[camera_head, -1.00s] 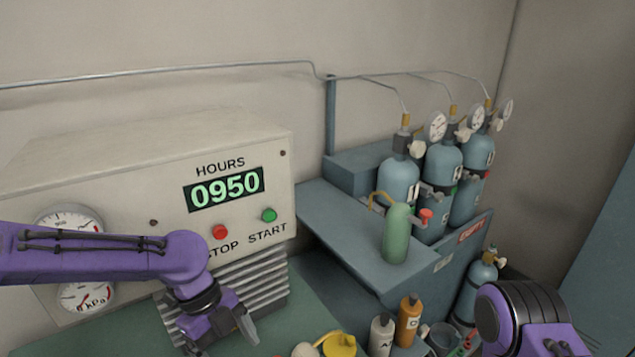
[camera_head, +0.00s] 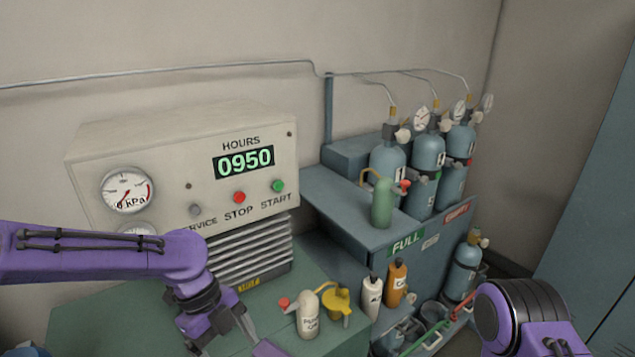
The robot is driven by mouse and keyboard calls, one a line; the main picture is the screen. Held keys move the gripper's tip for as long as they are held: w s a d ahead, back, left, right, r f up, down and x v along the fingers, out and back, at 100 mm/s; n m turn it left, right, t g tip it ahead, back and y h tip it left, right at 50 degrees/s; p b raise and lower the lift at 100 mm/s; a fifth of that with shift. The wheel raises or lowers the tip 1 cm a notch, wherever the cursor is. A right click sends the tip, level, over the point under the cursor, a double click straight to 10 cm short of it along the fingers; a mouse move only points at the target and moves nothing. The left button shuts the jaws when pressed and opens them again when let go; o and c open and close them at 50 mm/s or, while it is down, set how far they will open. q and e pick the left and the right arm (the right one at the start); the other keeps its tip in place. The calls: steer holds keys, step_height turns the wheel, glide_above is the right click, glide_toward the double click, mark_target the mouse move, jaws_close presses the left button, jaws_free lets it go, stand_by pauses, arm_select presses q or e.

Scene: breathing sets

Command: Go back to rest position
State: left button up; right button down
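My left gripper (camera_head: 229,335) is over the green bench top (camera_head: 155,309) in front of the compressor panel. Its fingers are spread apart with nothing seen between them. It is left of the white bottle (camera_head: 308,318) and apart from it. My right arm shows as a purple and black link at the lower right; its gripper is outside the view.
The panel (camera_head: 180,160) reads 0950. A green cylinder (camera_head: 382,204) stands on the blue-grey shelf, before several blue cylinders (camera_head: 427,165).

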arm_select(q)
steer(key=s+f+n+t+b, duration=0.1)
steer(key=s+f+n+b, duration=0.25)
steer(key=f+n, duration=0.7)
steer(key=s+f+n+t+b, duration=0.15)
steer(key=s+f+n, duration=0.35)
steer(key=f, duration=1.1)
steer(key=s+a+f+n+t+y+b, duration=0.3)
steer(key=s+a+f+n+y+b, duration=0.2)
steer(key=s+a+f+n, duration=0.6)
steer(key=s+a+n+y, duration=0.1)
steer(key=a+n+y, duration=0.1)
steer(key=a+n, duration=0.2)
steer(key=shift+s+f+n, duration=0.15)
steer(key=shift+f+n, duration=0.1)
steer(key=shift+n, duration=0.2)
arm_select(e)
step_height(320, 180, down, 10)
arm_select(q)
steer(key=shift+d, duration=0.1)
